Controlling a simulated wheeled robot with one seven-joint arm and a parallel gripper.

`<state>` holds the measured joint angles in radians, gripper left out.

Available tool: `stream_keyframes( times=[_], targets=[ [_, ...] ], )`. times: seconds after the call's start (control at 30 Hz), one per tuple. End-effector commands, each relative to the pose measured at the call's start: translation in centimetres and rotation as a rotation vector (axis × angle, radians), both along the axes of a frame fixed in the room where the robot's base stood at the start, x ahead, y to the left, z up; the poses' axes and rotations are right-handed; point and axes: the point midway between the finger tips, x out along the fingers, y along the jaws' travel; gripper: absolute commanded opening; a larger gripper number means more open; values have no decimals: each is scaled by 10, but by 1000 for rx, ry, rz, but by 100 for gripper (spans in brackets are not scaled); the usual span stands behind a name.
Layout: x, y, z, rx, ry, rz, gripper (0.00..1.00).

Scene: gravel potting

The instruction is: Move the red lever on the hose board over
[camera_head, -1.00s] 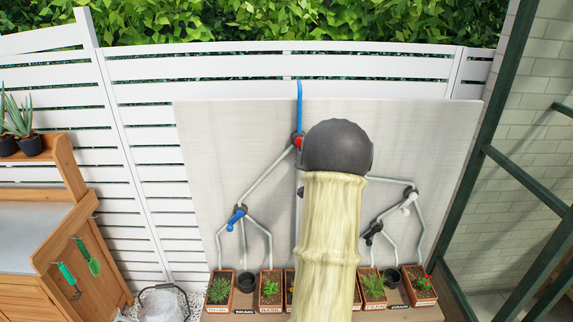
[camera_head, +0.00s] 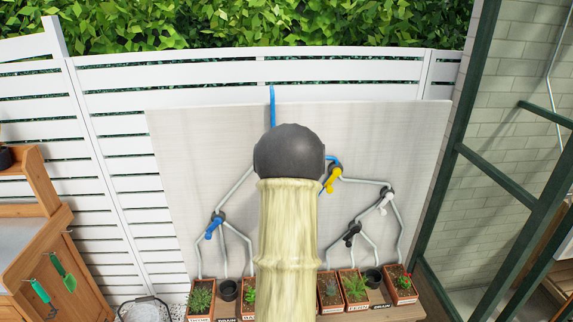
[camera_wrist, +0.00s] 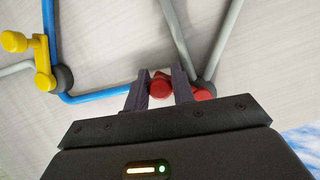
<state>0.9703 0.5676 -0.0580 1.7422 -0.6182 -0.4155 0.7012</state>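In the wrist view, the red lever's round end (camera_wrist: 161,87) sits between the two dark fingers of my gripper (camera_wrist: 161,92), which flank it closely with little or no gap. More red, at the lever's pivot (camera_wrist: 206,92), shows to the right of the right finger, where grey and blue pipes meet. In the head view, the hose board (camera_head: 170,140) stands in front of the white fence. My arm hides the red lever and my gripper there.
A yellow lever (camera_head: 335,178), blue lever (camera_head: 213,226), white lever (camera_head: 385,203) and black lever (camera_head: 351,233) are on the board. The yellow lever is also left of my gripper in the wrist view (camera_wrist: 42,58). Potted plants (camera_head: 355,288) line the board's foot.

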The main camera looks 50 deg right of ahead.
Motion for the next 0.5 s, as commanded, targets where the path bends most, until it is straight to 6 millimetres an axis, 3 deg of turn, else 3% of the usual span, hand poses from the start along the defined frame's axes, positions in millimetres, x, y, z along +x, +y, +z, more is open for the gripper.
stream_keyframes(
  times=[0.03,0.1,0.5],
  targets=[
    [5,1,9,-13,-14,10,33],
    [5,1,8,-12,-13,9,44],
    [1,1,3,-4,-5,4,44]
  ],
)
